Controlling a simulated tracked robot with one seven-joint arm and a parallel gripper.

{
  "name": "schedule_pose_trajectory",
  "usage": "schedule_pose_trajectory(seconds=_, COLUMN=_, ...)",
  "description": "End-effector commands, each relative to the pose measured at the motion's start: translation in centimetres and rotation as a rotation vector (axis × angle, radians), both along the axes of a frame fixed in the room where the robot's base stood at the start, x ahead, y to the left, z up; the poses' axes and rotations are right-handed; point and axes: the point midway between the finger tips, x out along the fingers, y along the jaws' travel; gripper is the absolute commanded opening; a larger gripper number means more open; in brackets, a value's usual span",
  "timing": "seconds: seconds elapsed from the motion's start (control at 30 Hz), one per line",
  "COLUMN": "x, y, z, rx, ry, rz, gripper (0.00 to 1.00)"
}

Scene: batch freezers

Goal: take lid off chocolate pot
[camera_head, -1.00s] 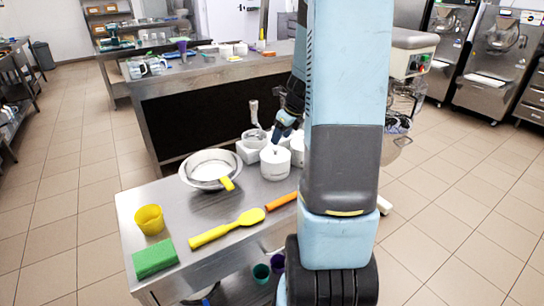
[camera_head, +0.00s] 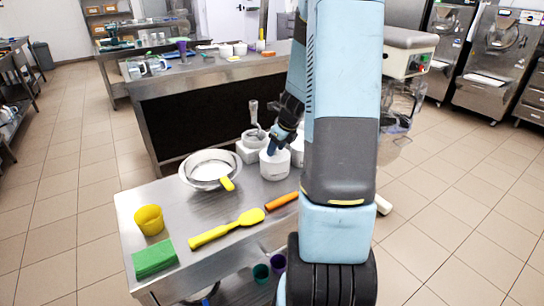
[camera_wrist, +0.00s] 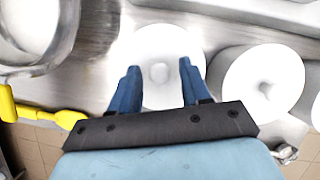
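A white round pot (camera_head: 275,168) stands near the back edge of the steel table. Its white lid with a small round knob (camera_wrist: 160,73) shows from above in the wrist view. My gripper (camera_head: 275,147) is just above this pot, pointing down. In the wrist view my gripper (camera_wrist: 158,78) is open, with its blue fingers apart on either side of the knob. Whether they touch the lid is unclear. A second white lidded pot (camera_wrist: 263,86) stands close on the right; my arm partly hides it in the head view. No label shows which pot holds chocolate.
A metal bowl (camera_head: 187,180) with a yellow-handled tool is left of the pots. A yellow spatula (camera_head: 228,230), an orange-handled tool (camera_head: 282,201), a yellow cup (camera_head: 149,220) and a green sponge (camera_head: 154,258) lie nearer. A white container with a scoop (camera_head: 250,153) stands behind.

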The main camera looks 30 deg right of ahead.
Motion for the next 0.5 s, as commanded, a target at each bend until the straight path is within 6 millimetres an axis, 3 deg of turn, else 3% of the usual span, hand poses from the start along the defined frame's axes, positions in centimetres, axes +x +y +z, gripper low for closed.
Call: schedule_pose_trajectory(seconds=0.5, x=0.02, y=0.06, z=0.02, rx=0.0, ry=0.0, rz=0.001, gripper=0.0)
